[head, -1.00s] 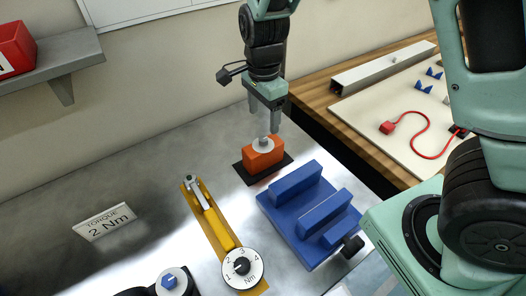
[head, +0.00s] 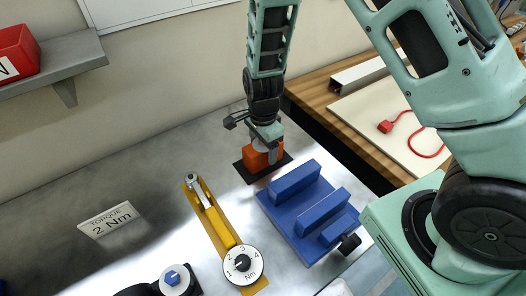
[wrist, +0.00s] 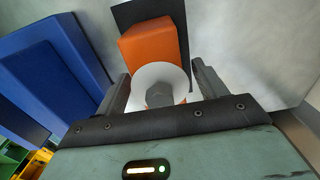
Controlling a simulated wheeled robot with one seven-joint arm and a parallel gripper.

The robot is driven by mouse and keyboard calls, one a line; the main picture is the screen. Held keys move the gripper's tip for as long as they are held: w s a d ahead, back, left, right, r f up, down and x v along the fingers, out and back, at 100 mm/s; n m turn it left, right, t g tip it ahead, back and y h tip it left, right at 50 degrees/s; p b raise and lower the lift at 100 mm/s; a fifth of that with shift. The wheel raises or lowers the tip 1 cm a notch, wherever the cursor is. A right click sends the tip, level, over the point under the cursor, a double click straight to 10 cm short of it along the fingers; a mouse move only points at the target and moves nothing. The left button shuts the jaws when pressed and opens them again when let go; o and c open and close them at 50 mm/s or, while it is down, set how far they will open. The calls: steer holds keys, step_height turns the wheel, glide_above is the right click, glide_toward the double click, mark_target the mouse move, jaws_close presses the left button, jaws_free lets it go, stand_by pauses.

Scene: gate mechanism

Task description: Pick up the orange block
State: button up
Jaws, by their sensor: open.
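The orange block (head: 257,160) sits on a black pad on the grey metal table. In the wrist view the orange block (wrist: 150,44) has a white disc (wrist: 146,80) with a grey hex bolt head (wrist: 159,95) on its near side. My gripper (head: 266,149) is down over the block and hides part of it in the head view. In the wrist view my gripper (wrist: 160,85) is open, with one finger on each side of the disc and bolt. A gap shows between the fingers and the disc, and I cannot tell whether either finger touches the block.
A blue slotted fixture (head: 308,212) stands close to the right of the block. A yellow torque tool with a numbered dial (head: 242,265) lies front left. A sign (head: 110,219) is farther left. A wall shelf (head: 52,66) holds a red bin (head: 17,55).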

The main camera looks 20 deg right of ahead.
jaws_close()
steer(key=shift+r, duration=0.1)
